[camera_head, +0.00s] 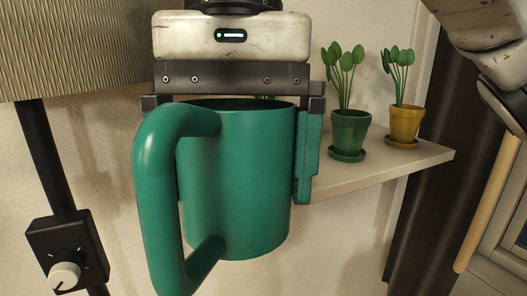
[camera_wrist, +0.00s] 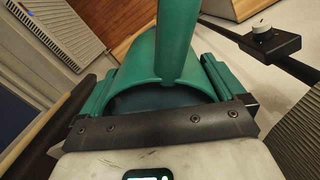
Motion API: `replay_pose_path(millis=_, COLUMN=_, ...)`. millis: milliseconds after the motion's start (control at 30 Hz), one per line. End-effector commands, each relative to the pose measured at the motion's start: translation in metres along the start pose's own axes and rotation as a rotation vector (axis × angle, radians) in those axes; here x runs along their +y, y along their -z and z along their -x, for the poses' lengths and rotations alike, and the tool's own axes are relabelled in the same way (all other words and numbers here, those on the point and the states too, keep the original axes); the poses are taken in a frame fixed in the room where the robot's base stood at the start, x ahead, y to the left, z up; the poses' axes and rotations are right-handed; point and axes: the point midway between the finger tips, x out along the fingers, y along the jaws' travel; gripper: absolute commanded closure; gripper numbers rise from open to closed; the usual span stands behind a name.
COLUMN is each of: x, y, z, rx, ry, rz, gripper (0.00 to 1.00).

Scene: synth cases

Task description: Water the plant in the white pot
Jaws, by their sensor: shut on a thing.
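My gripper (camera_head: 236,180) is shut on a teal watering can (camera_head: 240,190), its fingers against opposite sides of the body. The can hangs roughly upright, with its thick handle towards the head camera; no spout shows. In the wrist view the can (camera_wrist: 150,65) fills the space between the fingers, and its inside is dark. No white pot shows in either view. A plant in a green pot (camera_head: 350,132) and a plant in a yellow pot (camera_head: 405,124) stand behind and to the right. A bit of green shows just above the can's rim, mostly hidden.
The pots stand on a pale wall shelf (camera_head: 390,162), partly hidden by the can. A ribbed lampshade (camera_head: 75,45) and a black pole with a dial box (camera_head: 68,255) are at the left. A dark upright post (camera_head: 425,190) is at the right.

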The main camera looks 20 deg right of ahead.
Motion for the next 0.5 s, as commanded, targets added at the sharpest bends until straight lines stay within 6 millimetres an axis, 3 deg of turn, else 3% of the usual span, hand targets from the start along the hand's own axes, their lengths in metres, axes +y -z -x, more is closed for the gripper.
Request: replay_pose_path(millis=500, x=-0.001, y=-0.0028, z=0.0065, rx=-0.064, ry=0.02, rz=-0.001, gripper=0.61)
